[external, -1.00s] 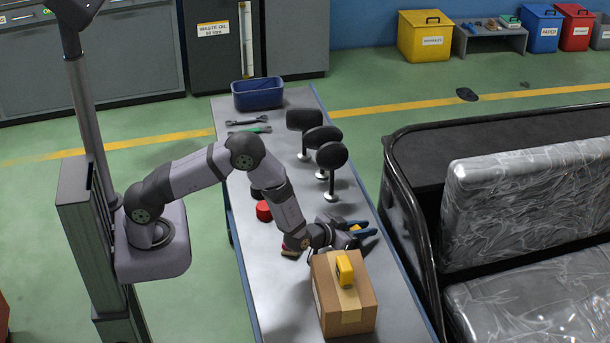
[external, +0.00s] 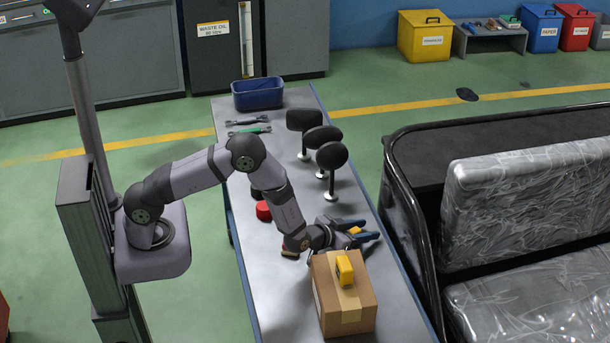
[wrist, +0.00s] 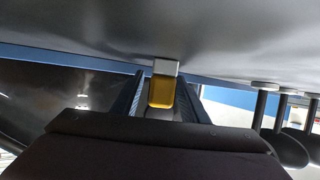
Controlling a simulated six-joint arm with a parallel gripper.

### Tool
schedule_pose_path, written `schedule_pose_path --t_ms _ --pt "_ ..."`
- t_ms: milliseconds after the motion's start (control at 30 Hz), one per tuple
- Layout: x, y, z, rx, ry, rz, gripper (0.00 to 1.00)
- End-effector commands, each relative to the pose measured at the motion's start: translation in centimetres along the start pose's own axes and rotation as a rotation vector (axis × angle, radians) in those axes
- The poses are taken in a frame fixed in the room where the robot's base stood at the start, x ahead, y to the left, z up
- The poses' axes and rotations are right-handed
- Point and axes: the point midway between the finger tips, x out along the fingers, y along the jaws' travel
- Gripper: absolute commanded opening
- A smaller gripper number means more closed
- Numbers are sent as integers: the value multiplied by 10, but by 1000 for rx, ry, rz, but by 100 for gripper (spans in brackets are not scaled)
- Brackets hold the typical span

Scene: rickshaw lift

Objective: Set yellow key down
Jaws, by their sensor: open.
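The yellow key (external: 354,230) shows as a small yellow patch by my gripper (external: 368,231), low over the bench top. In the wrist view, the yellow key (wrist: 162,92) has a yellow body and a pale grey end. It lies between the two spread fingers of my gripper (wrist: 160,90), with gaps visible beside it. My gripper is open. The key appears to rest on the grey bench (external: 285,290), though the exact contact is hard to see. Part of the key is hidden by the fingers in the external view.
A cardboard box (external: 325,300) with a yellow device (external: 344,268) on top stands close to my gripper. Several black round-headed stands (external: 332,157), a red cap (external: 263,211), wrenches (external: 250,130) and a blue bin (external: 258,93) sit farther back. The bench edge is near on the right.

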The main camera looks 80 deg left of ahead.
Motion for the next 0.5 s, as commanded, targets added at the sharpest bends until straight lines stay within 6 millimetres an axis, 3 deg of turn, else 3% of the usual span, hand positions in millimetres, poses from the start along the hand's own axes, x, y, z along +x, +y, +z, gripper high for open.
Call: schedule_pose_path --t_ms 300,500 --pt "-33 1 -1 1 0 2 40" --pt "-43 0 -32 -3 4 0 40"
